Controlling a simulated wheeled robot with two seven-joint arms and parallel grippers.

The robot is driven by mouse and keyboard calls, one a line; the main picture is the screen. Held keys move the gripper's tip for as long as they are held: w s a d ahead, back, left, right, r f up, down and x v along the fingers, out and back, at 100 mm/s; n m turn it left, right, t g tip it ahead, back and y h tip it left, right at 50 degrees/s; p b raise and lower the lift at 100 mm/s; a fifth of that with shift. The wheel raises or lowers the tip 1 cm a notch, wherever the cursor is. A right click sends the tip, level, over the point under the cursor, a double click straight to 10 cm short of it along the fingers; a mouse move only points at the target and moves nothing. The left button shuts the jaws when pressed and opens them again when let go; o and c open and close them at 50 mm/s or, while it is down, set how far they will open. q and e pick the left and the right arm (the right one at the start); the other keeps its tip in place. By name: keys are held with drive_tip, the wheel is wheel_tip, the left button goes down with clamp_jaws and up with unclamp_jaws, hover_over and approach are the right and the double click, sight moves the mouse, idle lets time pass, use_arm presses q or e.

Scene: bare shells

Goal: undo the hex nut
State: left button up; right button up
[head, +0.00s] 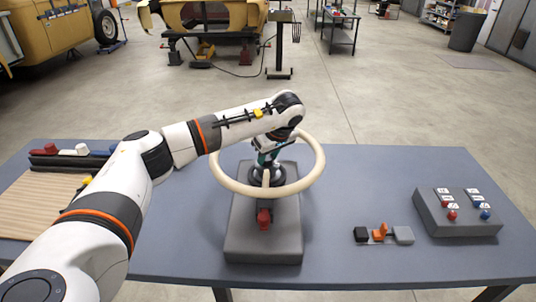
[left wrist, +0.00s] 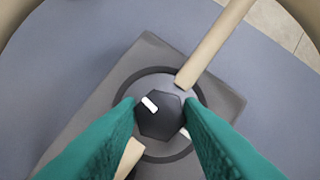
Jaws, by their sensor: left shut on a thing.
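The dark hex nut (left wrist: 160,115) shows in the left wrist view, with a white mark on its top. It sits at the hub of a cream ring wheel (head: 226,183) mounted on a grey base block (head: 263,245). My left gripper (left wrist: 160,112) has its two teal fingers on opposite sides of the nut, shut on it. In the head view the left gripper (head: 266,160) points down over the wheel's hub, and my arm and the gripper hide the nut there. My right gripper is in neither view.
A red part (head: 264,217) sits on the block's front. To the right are a small black, orange and grey device (head: 381,235) and a grey button box (head: 458,216). A ribbed wooden board (head: 35,205) lies at the left. The blue-grey table (head: 400,170) is clear behind the device.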

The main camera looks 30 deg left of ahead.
use_arm(q)
drive_tip(key=shift+w+r+n, duration=0.1)
drive_tip(key=shift+n, duration=0.6)
drive_tip(key=shift+g, duration=0.3)
drive_tip(key=o, duration=1)
drive_tip(key=shift+d, duration=0.1)
drive_tip(key=b+v, duration=0.2)
drive_tip(key=v, duration=1)
drive_tip(key=shift+d, duration=0.15)
